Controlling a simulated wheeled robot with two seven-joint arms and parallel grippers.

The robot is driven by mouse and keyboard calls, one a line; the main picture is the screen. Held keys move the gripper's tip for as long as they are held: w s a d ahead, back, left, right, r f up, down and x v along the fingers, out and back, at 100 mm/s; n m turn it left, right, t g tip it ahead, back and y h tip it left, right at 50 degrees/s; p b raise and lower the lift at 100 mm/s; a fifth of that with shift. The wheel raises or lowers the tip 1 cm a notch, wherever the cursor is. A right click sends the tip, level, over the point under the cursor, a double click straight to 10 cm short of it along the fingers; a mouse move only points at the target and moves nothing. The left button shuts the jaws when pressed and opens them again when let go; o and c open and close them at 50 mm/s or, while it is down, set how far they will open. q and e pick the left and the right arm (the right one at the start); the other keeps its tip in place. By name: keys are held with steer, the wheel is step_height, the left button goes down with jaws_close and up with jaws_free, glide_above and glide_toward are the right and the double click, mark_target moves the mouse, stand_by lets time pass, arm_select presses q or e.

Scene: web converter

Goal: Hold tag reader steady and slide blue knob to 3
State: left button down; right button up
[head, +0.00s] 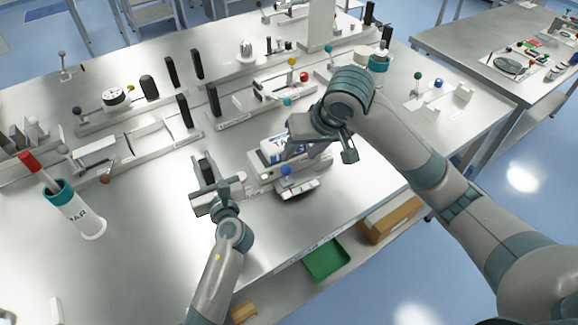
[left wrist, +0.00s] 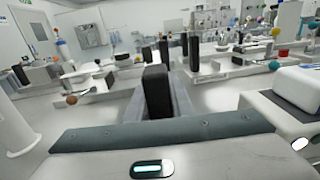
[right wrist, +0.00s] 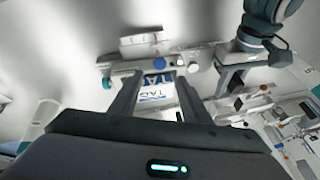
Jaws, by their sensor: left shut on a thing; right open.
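The tag reader (head: 265,173) is a pale box with a white and blue "TAG" label, on the bench's front middle. Its blue knob (head: 286,170) sits on the near side by a light slider base (head: 303,189); the knob also shows in the right wrist view (right wrist: 193,67). The number marks are too small to read. My right gripper (head: 318,145) is open above the reader, its fingers on both sides of the label in the right wrist view. My left gripper (head: 205,168) is shut on a black upright block (left wrist: 157,90), left of the reader.
A white cylinder with a teal rim (head: 88,222) holds a red-topped tool at left. Fixtures with black posts (head: 184,111) and coloured balls (head: 292,62) stand behind. Bare bench (head: 150,215) lies between the cylinder and my left gripper. A green tray (head: 326,261) is below the front edge.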

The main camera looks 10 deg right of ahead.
mark_target(288, 169)
steer(key=x, duration=1)
steer(key=shift+w+f, duration=0.1)
steer(key=shift+f, duration=0.1)
jaws_close()
